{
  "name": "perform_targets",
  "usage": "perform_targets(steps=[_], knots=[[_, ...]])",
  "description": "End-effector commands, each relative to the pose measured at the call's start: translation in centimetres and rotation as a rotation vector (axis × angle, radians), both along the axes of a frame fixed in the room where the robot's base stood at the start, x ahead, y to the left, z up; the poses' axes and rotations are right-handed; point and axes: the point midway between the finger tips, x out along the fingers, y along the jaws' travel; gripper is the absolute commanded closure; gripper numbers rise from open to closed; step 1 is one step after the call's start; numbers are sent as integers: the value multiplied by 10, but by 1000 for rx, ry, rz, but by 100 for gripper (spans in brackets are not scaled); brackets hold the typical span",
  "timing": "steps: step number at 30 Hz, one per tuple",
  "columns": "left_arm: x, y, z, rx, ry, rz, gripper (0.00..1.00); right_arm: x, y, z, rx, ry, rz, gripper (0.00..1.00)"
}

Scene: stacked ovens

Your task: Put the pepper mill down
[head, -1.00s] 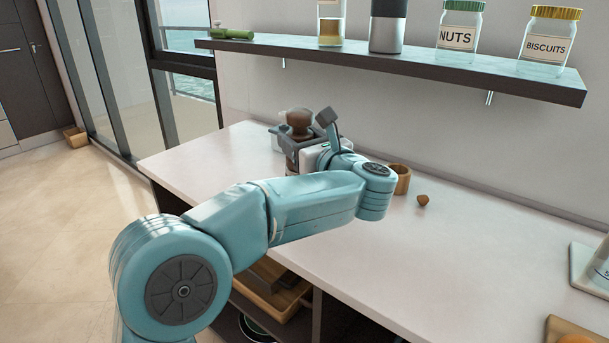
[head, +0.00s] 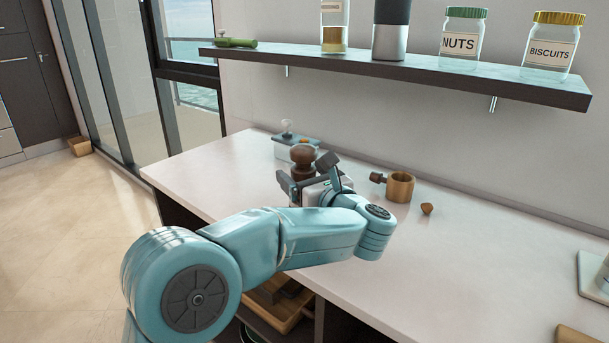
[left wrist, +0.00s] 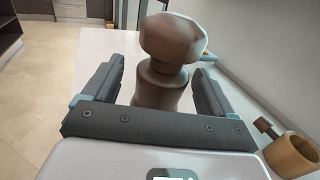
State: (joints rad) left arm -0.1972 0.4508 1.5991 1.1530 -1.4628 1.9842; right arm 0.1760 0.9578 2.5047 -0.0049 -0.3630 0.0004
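The pepper mill (head: 303,155), dark brown with a rounded head, is upright over the counter (head: 235,185), near its back left part. My left gripper (head: 307,174) reaches around it from the front. In the left wrist view the mill (left wrist: 163,85) is between the two fingers of my left gripper (left wrist: 160,70). The fingers look spread, with a gap on the mill's left side; contact on the right side is unclear. The mill's foot is hidden behind the gripper, so I cannot see whether it touches the counter. My right gripper is not in view.
A wooden cup (head: 400,187) and a small brown piece (head: 427,209) are right of the gripper. A pale block with a clear knob (head: 290,148) stands behind the mill. A shelf with jars (head: 400,68) hangs above. The counter's front middle is clear.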

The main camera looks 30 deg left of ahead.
Motion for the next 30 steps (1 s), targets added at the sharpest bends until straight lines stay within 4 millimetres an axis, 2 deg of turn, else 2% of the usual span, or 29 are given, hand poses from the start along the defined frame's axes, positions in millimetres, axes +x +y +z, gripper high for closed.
perform_targets(steps=[10,24,30], knots=[[0,-1,5,0,0,0,15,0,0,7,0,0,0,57],[-45,-90,2,1,0,-4,15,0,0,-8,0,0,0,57],[-54,-106,2,1,0,-1,15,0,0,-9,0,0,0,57]])
